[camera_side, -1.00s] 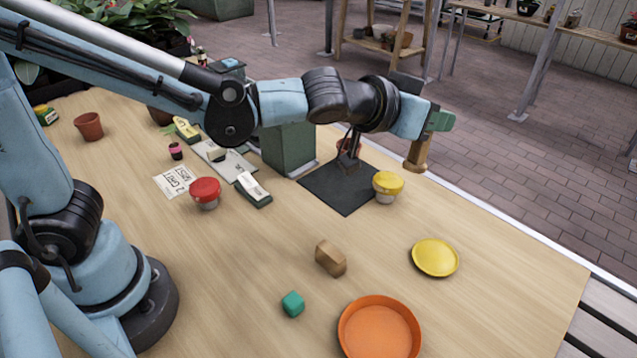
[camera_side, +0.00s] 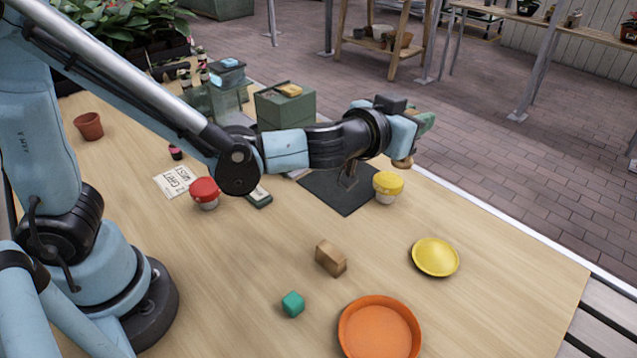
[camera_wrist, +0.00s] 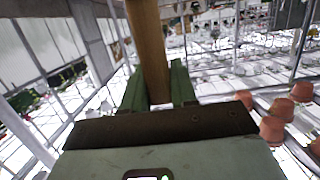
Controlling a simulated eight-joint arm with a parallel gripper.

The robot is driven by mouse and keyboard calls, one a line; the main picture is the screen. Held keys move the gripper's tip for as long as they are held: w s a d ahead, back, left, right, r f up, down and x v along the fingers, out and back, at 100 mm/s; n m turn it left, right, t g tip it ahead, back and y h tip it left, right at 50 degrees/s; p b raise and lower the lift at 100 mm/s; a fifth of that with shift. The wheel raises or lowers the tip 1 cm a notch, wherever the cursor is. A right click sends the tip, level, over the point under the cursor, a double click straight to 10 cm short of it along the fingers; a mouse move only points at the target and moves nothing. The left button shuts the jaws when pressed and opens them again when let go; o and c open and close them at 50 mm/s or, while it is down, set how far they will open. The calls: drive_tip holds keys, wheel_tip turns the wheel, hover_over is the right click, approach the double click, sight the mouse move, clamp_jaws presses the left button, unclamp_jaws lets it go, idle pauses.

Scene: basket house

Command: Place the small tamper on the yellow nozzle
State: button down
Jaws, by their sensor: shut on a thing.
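My gripper (camera_side: 424,124) has green fingers and is shut on a wooden tamper (camera_side: 403,162). In the wrist view the tamper's brown shaft (camera_wrist: 150,45) stands between the green fingers (camera_wrist: 158,85). In the side view only its lower wooden end shows below the gripper; the rest is hidden. No part clearly shaped as a nozzle can be made out.
A dark mat (camera_side: 338,193) with a small stand lies beside the yellow-topped pot.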

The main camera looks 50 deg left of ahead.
drive_tip(key=shift+w+a+f, duration=0.75)
drive_tip(key=shift+f, duration=0.55)
drive_tip(key=shift+w+a+f, duration=0.7)
drive_tip(key=shift+a+f, duration=0.1)
drive_tip(key=shift+f, duration=0.5)
drive_tip(key=shift+w+a+f, duration=0.75)
drive_tip(key=shift+f, duration=0.55)
drive_tip(key=c, duration=0.9)
unclamp_jaws()
drive_tip(key=shift+f, duration=0.15)
